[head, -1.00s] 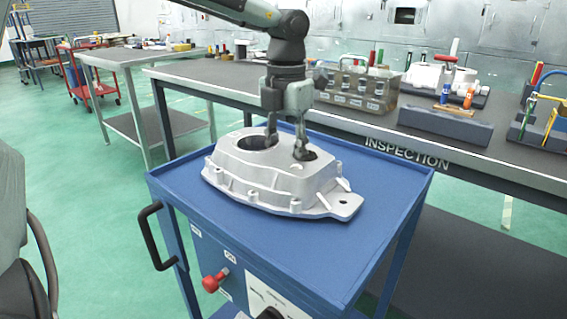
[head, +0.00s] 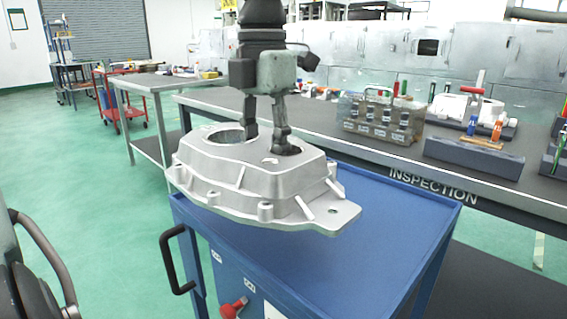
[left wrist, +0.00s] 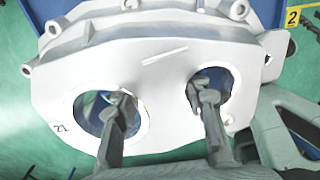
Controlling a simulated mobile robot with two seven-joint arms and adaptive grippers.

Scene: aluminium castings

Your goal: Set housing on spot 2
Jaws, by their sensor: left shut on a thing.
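The housing (head: 245,187) is a pale grey aluminium casting with a large round opening, a smaller opening and bolt lugs along its edge. My left gripper (head: 266,142) comes down from above, one finger in each opening, shut on the web between them. The housing hangs above the blue trolley (head: 385,225), overlapping its left front edge in the head view. In the left wrist view the housing (left wrist: 165,75) fills the middle, with the fingers of my left gripper (left wrist: 160,100) in its openings. A yellow label "2" (left wrist: 292,17) shows at the upper right there. My right gripper is out of view.
The trolley has a black handle (head: 172,262) and a red knob (head: 235,306). Behind it stands the inspection bench (head: 330,132) with a clear container (head: 380,118) and grey tool blocks (head: 473,158). The trolley's right side is bare.

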